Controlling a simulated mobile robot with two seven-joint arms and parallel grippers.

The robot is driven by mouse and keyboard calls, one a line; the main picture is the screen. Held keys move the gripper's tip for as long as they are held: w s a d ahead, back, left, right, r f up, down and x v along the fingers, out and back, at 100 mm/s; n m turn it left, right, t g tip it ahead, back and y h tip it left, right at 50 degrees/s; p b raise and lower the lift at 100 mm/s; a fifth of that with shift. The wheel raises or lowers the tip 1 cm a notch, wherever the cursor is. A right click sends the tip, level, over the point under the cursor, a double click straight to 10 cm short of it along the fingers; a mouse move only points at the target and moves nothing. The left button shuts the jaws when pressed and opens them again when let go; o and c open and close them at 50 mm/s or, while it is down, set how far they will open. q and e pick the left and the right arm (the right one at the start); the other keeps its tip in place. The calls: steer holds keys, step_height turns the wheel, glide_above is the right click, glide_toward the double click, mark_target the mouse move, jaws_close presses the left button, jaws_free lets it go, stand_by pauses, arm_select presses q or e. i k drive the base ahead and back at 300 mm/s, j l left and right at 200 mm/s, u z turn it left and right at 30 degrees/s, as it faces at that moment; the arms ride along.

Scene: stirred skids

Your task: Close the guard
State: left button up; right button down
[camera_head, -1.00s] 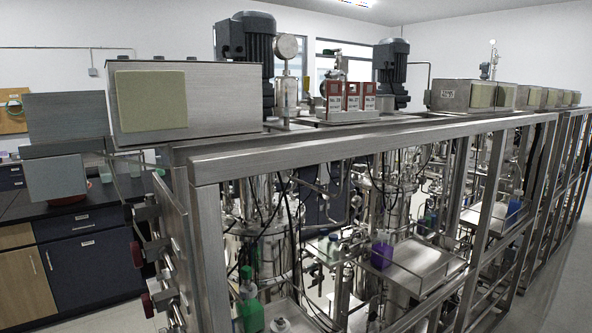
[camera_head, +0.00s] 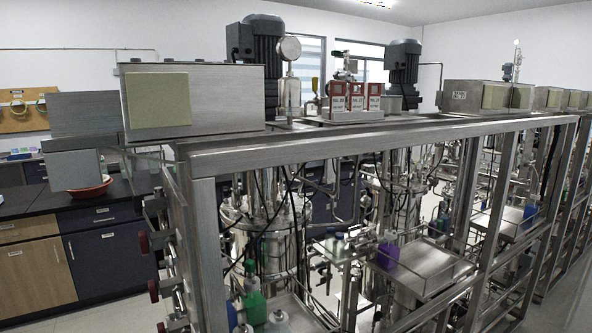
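A long steel skid frame (camera_head: 376,140) with open rectangular bays runs from the near left to the far right. I cannot tell which part is the guard, or whether it is open or shut. At the near left end of the frame, several dark red knobs or valve handles (camera_head: 148,241) stick out to the left. Behind the frame stand steel vessels (camera_head: 264,240) with pipes and cables. Neither of my grippers is in view.
Steel boxes with pale panels (camera_head: 190,98) sit along the top, with dark motors (camera_head: 261,50) and red-and-white modules (camera_head: 355,97). Bottles (camera_head: 387,250) stand on shelves inside. A dark bench with a red bowl (camera_head: 91,188) is at the left. Clear floor (camera_head: 569,280) shows at the lower right.

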mark_target(295, 168)
steer(key=i+l, duration=0.5)
steer(key=l, duration=0.15)
steer(key=i+l+u, duration=0.1)
steer(key=u, duration=0.25)
steer(key=i+l+u, duration=0.1)
steer(key=l+u, duration=0.35)
steer(key=u, duration=0.25)
steer(key=i, duration=0.05)
